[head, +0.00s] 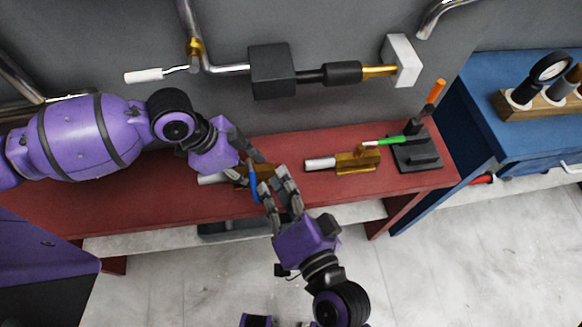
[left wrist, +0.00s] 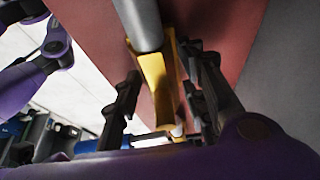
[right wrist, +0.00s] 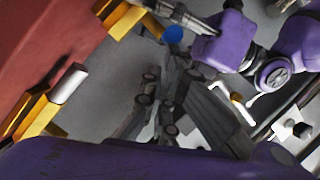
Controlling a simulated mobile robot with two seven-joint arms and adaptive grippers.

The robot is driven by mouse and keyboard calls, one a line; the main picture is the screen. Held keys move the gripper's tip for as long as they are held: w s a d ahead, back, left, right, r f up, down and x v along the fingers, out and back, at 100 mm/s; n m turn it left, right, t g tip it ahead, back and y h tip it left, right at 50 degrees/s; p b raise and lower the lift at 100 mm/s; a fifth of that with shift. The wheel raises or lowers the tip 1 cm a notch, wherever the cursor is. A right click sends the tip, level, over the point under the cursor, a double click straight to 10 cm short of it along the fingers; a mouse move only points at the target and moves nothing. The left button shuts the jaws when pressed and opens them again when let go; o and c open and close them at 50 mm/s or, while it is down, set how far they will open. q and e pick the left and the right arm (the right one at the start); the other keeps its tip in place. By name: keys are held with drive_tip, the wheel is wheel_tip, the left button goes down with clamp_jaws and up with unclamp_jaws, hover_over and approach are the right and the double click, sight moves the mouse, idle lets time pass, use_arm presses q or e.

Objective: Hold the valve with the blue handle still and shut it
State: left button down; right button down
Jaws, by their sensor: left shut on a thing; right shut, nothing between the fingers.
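The valve with the blue handle lies on the red bench; its brass body (left wrist: 155,75) and grey pipe end (left wrist: 140,22) show in the left wrist view. My left gripper (head: 256,168) is shut on its body, with a finger on either side. The blue handle (head: 252,186) points across the body toward the bench's front in the head view. In the right wrist view its round blue end (right wrist: 173,35) shows. My right gripper (head: 281,192) is shut and empty, its fingertips close beside the handle. I cannot tell whether they touch it.
A second brass valve (head: 356,162) with a green handle (head: 384,141) lies to the right on the red bench (head: 150,215). A black stand (head: 415,155) with an orange-handled tool is beside it. Pipework (head: 272,70) runs along the wall above. A blue bench (head: 500,150) stands at right.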

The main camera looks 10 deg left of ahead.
drive_tip(key=shift+s+a, duration=0.2)
drive_tip(key=shift+s, duration=0.05)
idle(0.5)
drive_tip(key=s+d+r, duration=0.3)
drive_tip(key=s+d, duration=0.4)
drive_tip(key=d, duration=0.1)
drive_tip(key=shift+s+r, duration=0.3)
drive_tip(key=shift+s, duration=0.1)
use_arm(q)
drive_tip(key=c, duration=1)
unclamp_jaws()
drive_tip(key=shift+r, duration=0.1)
